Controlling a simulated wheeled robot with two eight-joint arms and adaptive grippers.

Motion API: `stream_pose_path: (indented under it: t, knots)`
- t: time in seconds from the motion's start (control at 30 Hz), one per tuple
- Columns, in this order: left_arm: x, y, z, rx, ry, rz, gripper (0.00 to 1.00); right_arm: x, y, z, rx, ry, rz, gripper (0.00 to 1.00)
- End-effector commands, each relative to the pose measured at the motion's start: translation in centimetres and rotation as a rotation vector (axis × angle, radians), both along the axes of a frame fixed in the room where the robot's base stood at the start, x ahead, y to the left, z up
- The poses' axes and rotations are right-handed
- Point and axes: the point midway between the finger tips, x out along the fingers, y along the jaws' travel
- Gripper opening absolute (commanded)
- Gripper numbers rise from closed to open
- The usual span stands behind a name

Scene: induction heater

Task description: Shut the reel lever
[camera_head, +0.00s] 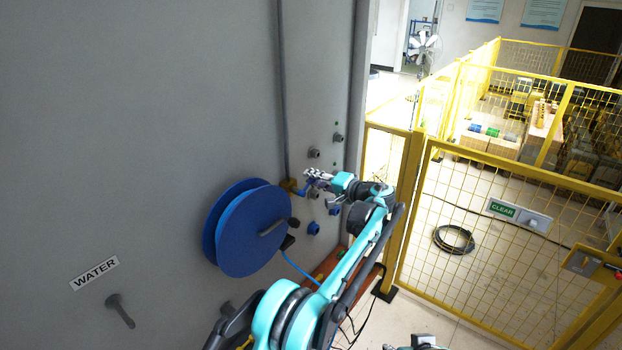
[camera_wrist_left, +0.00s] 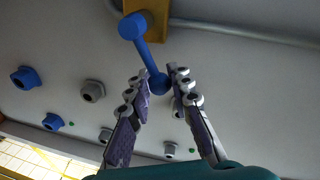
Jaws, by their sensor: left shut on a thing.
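The reel lever (camera_wrist_left: 149,56) is blue, with a round hub beside a brass-coloured block (camera_wrist_left: 148,10) and a ball at its far end. In the head view the block (camera_head: 289,186) sits at the lower end of a wall pipe, right of the blue reel (camera_head: 250,235). My left gripper (camera_head: 312,180) is at the lever, and its fingers partly hide it there. In the left wrist view my left gripper (camera_wrist_left: 162,84) has its fingertips on both sides of the ball end, shut on it. My right gripper is not in view.
A blue hose (camera_head: 298,268) runs down from the reel. A yellow mesh fence (camera_head: 480,220) stands to the right. A peg (camera_head: 120,312) juts out under the WATER sign.

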Motion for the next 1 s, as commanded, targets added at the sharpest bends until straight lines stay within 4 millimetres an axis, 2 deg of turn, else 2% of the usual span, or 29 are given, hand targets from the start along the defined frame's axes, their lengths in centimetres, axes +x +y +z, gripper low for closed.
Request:
stream_pose_path:
  t: [0.5,1.0]
  knots:
    - [0.6,-0.4,-2.3,0.232,0.319,-0.001,0.0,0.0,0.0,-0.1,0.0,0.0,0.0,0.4]
    - [0.5,-0.4,-3.0,0.298,0.409,-0.001,0.0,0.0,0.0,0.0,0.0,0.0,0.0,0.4]
